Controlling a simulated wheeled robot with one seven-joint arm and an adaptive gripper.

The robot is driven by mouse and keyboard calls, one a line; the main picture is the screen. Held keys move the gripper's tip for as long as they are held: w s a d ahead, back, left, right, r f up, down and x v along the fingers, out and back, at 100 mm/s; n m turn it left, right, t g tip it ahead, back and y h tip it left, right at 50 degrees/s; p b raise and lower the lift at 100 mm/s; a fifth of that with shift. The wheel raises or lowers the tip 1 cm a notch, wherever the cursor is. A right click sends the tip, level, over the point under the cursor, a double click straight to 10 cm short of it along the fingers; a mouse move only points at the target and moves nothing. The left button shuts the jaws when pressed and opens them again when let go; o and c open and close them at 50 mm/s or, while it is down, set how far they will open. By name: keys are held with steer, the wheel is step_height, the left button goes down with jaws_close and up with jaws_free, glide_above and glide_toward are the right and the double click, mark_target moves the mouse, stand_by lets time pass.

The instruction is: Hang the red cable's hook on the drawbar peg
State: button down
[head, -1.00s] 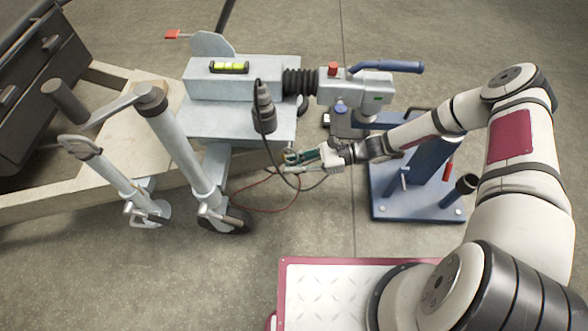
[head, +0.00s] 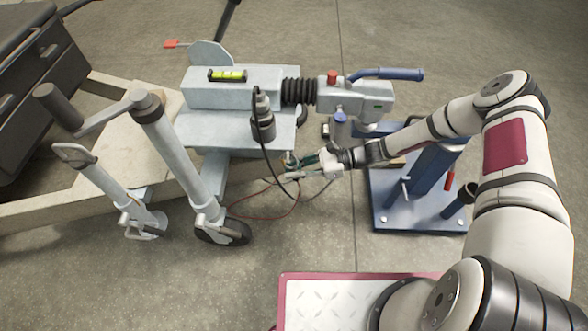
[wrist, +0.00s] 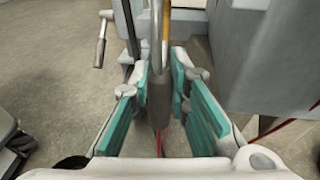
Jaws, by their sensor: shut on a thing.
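My gripper (head: 300,167) is at the front edge of the pale grey drawbar (head: 235,128), just below the coupling. In the wrist view its teal pads (wrist: 160,100) are closed on a grey-brown sleeve (wrist: 159,98), which I take to be the shank of the red cable's hook. A silver and a yellowish rod rise above the sleeve. The red cable (head: 265,216) loops down below the drawbar; a piece shows under the sleeve in the wrist view (wrist: 159,146). I cannot make out the hook's tip or the peg clearly, nor whether they touch.
A black cable with a grey plug (head: 263,122) hangs over the drawbar beside my gripper. The jockey wheel (head: 222,230) and its post stand to the left. A blue stand (head: 420,205) is to the right.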

steer(key=c, duration=1.4)
jaws_free()
steer(key=shift+c, duration=0.2)
steer(key=v, duration=1.2)
